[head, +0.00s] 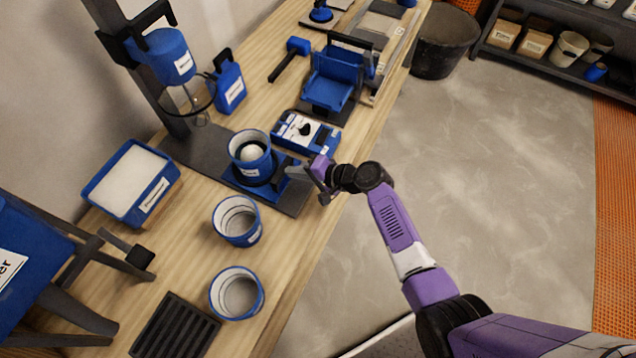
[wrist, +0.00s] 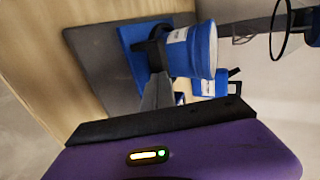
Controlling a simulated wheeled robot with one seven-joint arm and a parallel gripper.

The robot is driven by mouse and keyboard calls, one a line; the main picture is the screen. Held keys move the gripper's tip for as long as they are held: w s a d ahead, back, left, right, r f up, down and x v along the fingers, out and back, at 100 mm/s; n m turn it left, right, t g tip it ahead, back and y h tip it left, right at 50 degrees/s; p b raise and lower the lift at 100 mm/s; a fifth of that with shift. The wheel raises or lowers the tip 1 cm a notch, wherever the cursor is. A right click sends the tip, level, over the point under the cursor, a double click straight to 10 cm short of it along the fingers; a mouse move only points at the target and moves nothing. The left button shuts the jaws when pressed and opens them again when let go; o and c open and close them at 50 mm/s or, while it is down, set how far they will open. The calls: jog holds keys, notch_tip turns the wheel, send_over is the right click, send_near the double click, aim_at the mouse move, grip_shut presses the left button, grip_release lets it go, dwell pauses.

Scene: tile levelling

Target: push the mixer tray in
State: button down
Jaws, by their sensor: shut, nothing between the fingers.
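The mixer stands at the wall side of the bench, with a blue head (head: 165,62) and a whisk above a dark base plate (head: 215,160). Its blue mixer tray (head: 232,178) lies on the base plate, toward the bench's front edge. A labelled blue bucket (head: 250,158) with a pale ball-like content sits on the tray. The tray (wrist: 136,45), bucket (wrist: 192,50) and base plate (wrist: 80,60) also show in the wrist view. My gripper (head: 300,173) is shut and empty at the tray's front side, close to it; I cannot tell whether they touch.
Two open blue buckets (head: 237,220) (head: 237,292) and a black ribbed mat (head: 175,328) are nearer on the bench. A blue control box (head: 306,132) is beside the tray. A white-filled blue bin (head: 130,180) is left. The floor (head: 480,170) right of the bench is clear.

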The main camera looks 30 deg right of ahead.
aim_at(240, 150)
jog(key=w+a+b, duration=0.2)
jog(key=w, duration=0.2)
jog(key=w+a+b, duration=0.1)
jog(key=w+a, duration=0.2)
jog(key=w+a+b, duration=0.2)
jog(key=w+a, duration=0.1)
jog(key=w, duration=0.1)
jog(key=shift+w+a+f+b, duration=0.15)
jog(key=shift+w+a+b, duration=0.05)
jog(key=shift+w+b, duration=0.15)
jog(key=shift+w+a, duration=0.3)
jog(key=shift+w, duration=0.1)
jog(key=shift+w+a+r, duration=0.1)
jog(key=shift+r, duration=0.15)
jog(key=shift+r, duration=0.1)
